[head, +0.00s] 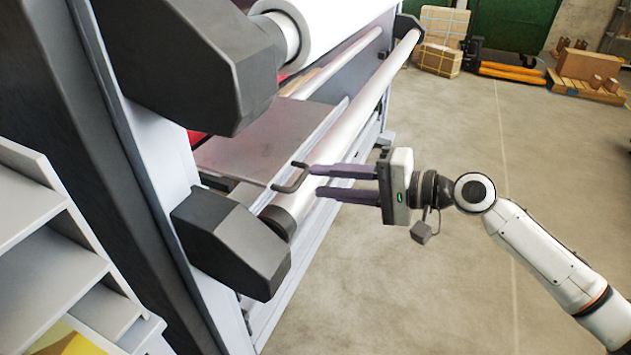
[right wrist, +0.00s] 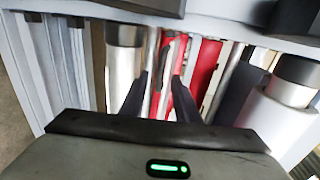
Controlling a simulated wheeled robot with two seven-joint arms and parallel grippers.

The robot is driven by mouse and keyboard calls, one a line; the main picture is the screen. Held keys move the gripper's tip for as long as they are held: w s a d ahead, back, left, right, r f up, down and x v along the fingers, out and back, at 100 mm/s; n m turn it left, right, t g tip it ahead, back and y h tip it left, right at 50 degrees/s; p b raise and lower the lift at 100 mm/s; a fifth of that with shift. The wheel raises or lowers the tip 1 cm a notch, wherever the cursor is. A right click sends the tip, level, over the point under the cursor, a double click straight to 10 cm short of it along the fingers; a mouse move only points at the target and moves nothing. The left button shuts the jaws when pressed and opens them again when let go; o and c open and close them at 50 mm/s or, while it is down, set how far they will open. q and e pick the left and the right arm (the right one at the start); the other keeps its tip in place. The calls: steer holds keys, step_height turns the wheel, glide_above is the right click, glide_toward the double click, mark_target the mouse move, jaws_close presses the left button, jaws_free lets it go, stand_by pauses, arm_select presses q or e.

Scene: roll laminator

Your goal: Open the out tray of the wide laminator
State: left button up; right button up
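The wide laminator (head: 130,170) fills the left of the head view. A flat grey-brown panel with a pale front edge, which looks like its out tray (head: 265,138), lies between the rollers. A dark bent handle (head: 293,180) sticks out near the panel's lower front corner. My right gripper (head: 316,181) points left at the handle, its two fingers apart. The upper fingertip is close to the handle's end; I cannot tell if they touch. In the right wrist view the open fingers (right wrist: 159,88) reach between rollers towards red parts inside. My left gripper is not in view.
A long metal roller (head: 370,100) runs beside the panel, ending in a dark housing (head: 232,240). A white roll (head: 325,25) sits above. Grey shelves (head: 45,260) stand at the left. Boxes (head: 440,40) and a pallet (head: 590,90) are far back. The floor at right is clear.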

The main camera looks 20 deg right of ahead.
steer(key=b+v, duration=0.1)
steer(key=v, duration=0.6)
steer(key=s+a+f+n+h, duration=0.1)
steer(key=s+f+n+h, duration=0.15)
steer(key=f, duration=0.85)
steer(key=s+a+f+n+h, duration=0.15)
steer(key=s+f, duration=0.25)
steer(key=f, duration=0.8)
steer(key=s+a+f+n+g+h, duration=0.1)
steer(key=s+f+n+h, duration=0.4)
steer(key=s+f, duration=0.9)
steer(key=shift+s+a+n+h, duration=0.4)
steer(key=shift+s+a, duration=0.2)
steer(key=shift+s, duration=0.4)
